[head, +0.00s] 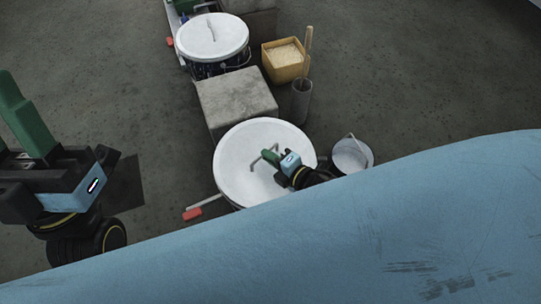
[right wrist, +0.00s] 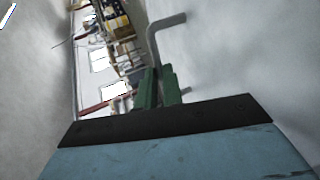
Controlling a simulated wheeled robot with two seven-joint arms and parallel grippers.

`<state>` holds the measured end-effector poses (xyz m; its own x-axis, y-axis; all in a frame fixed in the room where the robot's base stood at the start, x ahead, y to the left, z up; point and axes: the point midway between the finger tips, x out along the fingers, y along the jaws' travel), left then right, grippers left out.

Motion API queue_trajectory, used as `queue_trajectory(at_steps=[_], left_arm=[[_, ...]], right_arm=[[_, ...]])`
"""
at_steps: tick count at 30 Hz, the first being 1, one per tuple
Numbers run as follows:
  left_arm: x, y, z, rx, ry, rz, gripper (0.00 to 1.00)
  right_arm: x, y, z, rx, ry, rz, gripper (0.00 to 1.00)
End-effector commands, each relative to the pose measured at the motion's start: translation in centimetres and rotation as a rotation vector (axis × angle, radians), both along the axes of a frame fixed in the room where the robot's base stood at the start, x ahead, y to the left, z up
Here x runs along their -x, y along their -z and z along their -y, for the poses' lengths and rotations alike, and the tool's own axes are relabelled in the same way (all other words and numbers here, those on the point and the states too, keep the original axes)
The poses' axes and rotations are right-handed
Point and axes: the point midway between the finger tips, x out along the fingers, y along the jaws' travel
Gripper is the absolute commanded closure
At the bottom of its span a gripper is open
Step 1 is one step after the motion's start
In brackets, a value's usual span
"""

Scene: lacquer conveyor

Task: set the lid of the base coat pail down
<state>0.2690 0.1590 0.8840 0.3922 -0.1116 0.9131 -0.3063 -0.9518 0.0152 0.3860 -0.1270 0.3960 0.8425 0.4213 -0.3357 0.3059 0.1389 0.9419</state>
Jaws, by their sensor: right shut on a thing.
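A round white lid (head: 235,172) covers the near pail in the head view, hiding most of it. I cannot tell whether the lid rests on the rim or is slightly raised. My right gripper (head: 270,158) is over the middle of the lid, shut on its thin bar handle. In the right wrist view, the green fingers (right wrist: 160,86) close around the grey bent handle (right wrist: 160,30), beside the pale lid surface (right wrist: 235,60).
A concrete block (head: 238,98) stands behind the near pail, and another lidded pail (head: 212,38) is farther back. A yellow box (head: 284,62), a grey cylinder with a stick (head: 300,100) and a small bucket (head: 352,155) stand right. A red-ended bar (head: 193,214) sticks out left.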

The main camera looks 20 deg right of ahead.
Motion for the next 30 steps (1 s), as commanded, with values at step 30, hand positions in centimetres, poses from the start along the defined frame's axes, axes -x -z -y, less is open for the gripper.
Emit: queue_trajectory(at_steps=[30], left_arm=[[0.42,0.22,-0.11,0.009,0.000,0.030,0.64]], right_arm=[[0.01,0.87,0.03,0.000,0.000,-0.001,0.66]])
